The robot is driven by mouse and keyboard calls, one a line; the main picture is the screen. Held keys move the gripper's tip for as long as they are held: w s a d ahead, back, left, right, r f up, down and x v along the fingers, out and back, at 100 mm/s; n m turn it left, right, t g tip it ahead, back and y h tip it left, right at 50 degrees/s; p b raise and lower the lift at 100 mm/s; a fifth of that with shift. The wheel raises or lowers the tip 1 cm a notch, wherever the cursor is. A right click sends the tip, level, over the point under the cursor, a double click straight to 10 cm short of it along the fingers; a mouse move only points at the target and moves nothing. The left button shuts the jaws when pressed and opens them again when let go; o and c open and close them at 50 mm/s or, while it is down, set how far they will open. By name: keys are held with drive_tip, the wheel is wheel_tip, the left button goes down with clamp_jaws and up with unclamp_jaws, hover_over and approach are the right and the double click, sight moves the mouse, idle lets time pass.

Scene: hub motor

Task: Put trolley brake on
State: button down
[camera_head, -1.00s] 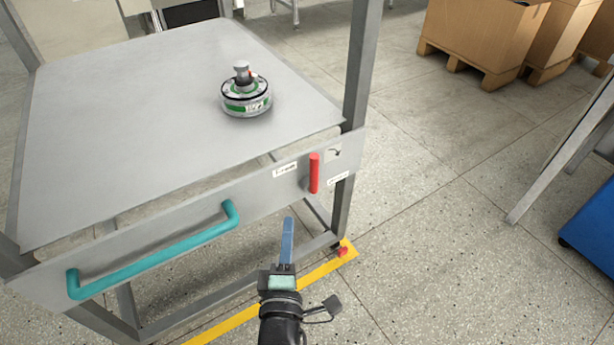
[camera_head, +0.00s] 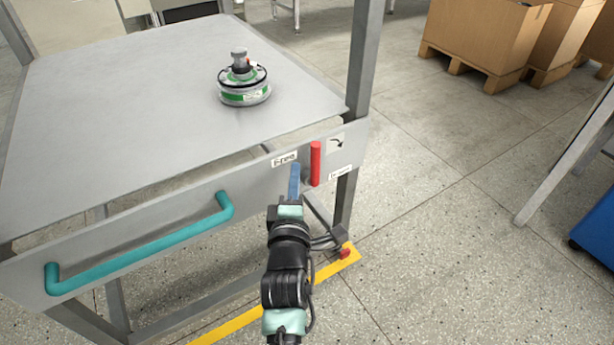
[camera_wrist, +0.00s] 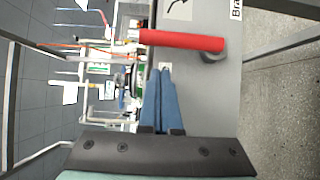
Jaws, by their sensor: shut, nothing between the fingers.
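The trolley (camera_head: 130,223) has a grey front panel with a red brake lever (camera_head: 315,164) at its right end. In the head view the lever stands upright. Small labels sit beside it, and an arrow sign (camera_head: 336,144) is above it to the right. My gripper (camera_head: 295,168) is just left of the lever, with its blue fingers together and empty. In the wrist view the fingers (camera_wrist: 164,75) point toward the lever (camera_wrist: 182,40), which lies across the picture just beyond the tips. I cannot tell whether they touch.
A teal handle (camera_head: 140,243) runs along the front panel to the left. A hub motor (camera_head: 243,83) stands on the trolley top. A trolley post (camera_head: 363,60) rises right of the lever. Cardboard boxes (camera_head: 485,35) on pallets stand at the back right.

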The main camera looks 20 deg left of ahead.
sight(313, 164)
drive_tip(key=shift+w+d+r+b, duration=0.1)
drive_tip(key=shift+w+d+b, duration=0.1)
drive_tip(key=shift+w+d, duration=0.35)
drive_tip(key=shift+w+d+b, duration=0.15)
drive_tip(key=shift+w+d, duration=0.05)
drive_tip(key=shift+w, duration=0.55)
drive_tip(key=shift+r+p, duration=0.15)
drive_tip(key=shift+p, duration=0.2)
